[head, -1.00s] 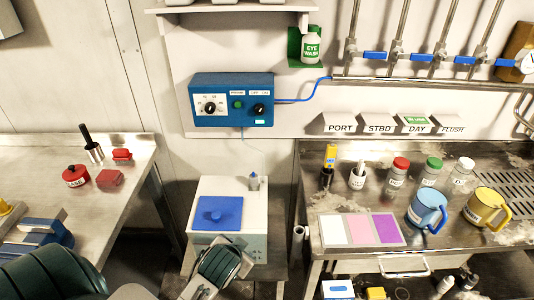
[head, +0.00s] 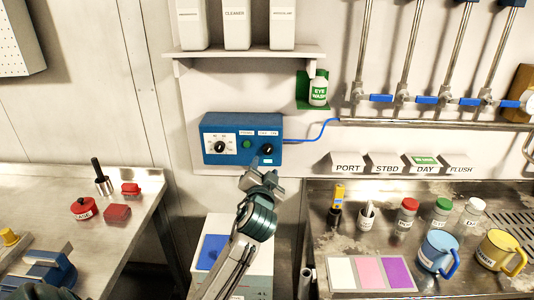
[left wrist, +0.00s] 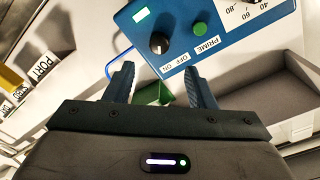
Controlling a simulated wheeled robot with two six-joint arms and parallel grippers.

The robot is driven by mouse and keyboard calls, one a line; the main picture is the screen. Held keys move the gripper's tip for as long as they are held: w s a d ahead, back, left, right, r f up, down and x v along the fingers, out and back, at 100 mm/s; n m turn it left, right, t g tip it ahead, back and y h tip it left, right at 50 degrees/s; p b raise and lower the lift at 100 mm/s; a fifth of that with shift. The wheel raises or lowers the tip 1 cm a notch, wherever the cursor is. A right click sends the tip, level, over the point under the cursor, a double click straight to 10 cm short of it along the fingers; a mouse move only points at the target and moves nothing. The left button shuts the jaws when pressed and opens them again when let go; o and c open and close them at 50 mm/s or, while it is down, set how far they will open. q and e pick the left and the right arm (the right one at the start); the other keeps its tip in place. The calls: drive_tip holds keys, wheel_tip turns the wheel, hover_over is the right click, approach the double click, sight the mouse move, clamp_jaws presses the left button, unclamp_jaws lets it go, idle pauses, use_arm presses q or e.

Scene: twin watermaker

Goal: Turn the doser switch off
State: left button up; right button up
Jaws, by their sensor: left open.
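The doser is a blue wall box (head: 232,156) left of centre in the head view. Its black switch knob (head: 267,149) sits at the right of its front, under an off/on label. The knob also shows in the left wrist view (left wrist: 159,43), beyond the fingertips and between their lines. I cannot tell which setting it points to. My left gripper (head: 261,178) is open and empty, just below the box's right part and apart from the knob. Its two fingers show in the left wrist view (left wrist: 158,72). My right gripper is not in view.
A green button (head: 246,144) and a dial (head: 219,147) share the box front. A blue cable (head: 318,132) leaves its right side. A shelf (head: 245,54) with white bottles is above, and an eye wash bottle (head: 319,91) hangs to the upper right.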

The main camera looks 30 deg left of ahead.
sight(268, 152)
use_arm(q)
drive_tip(key=p+x, duration=0.2)
drive_tip(key=x, duration=0.5)
drive_tip(key=shift+w+a, duration=0.15)
drive_tip(key=shift+w, duration=0.15)
drive_tip(key=shift+w+a+f, duration=0.1)
drive_tip(key=shift+w+a, duration=0.15)
drive_tip(key=shift+w, duration=0.25)
drive_tip(key=c, duration=1)
drive_tip(key=shift+f, duration=0.1)
